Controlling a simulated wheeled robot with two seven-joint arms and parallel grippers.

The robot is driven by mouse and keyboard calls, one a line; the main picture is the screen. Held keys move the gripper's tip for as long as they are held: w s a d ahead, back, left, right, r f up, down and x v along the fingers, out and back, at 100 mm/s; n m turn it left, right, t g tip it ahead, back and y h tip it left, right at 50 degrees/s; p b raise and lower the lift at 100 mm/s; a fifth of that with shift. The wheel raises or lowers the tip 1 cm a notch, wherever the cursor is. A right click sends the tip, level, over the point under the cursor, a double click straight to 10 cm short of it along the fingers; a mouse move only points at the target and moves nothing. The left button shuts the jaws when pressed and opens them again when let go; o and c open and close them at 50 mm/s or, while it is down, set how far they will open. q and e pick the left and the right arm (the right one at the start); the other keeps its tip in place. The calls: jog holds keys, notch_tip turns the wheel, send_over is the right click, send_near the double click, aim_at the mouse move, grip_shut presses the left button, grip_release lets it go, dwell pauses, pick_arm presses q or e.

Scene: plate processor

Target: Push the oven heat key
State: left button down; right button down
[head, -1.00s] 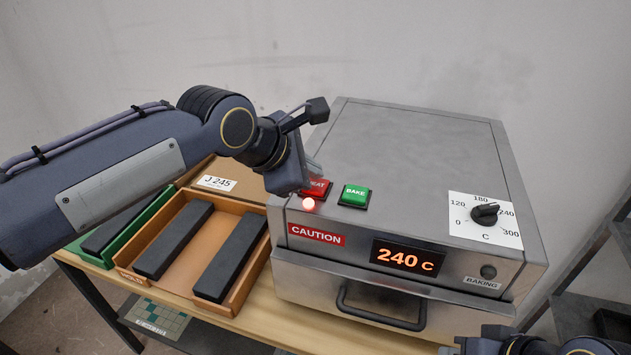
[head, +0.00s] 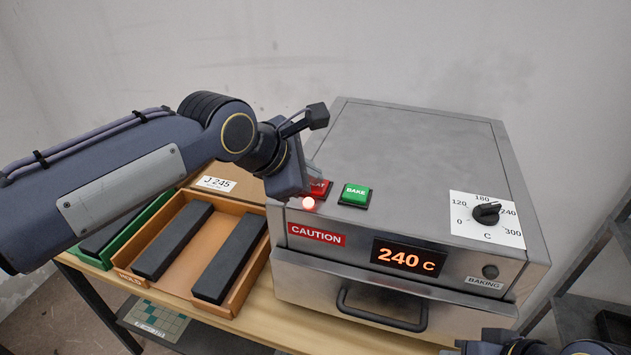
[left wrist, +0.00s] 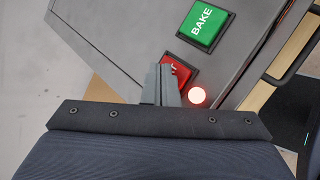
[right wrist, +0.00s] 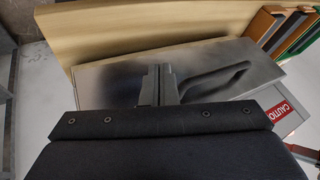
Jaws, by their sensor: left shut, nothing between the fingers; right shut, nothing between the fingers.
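The red oven heat key (head: 322,187) is on the front left of the oven's top and is partly hidden by my left gripper in the head view. My left gripper (left wrist: 161,82) is shut and empty, with its fingertips right at the red key, which also shows in the left wrist view (left wrist: 181,73). I cannot tell whether they touch or whether the key is pressed in. A round lamp (head: 308,203) glows red in front of the key. My right gripper (right wrist: 159,82) is shut and empty near the oven's front handle (right wrist: 215,80).
The green BAKE key (head: 355,195) is just right of the red key. The oven (head: 420,140) has a dial (head: 487,213) and a display (head: 408,257) reading 240 C. An orange tray (head: 188,260) with two dark bars stands to its left.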

pick_arm(q)
jog(key=shift+r+p, duration=0.55)
notch_tip(320, 180, up, 6)
jog(key=p, duration=0.5)
dwell(0.3)
dwell(0.4)
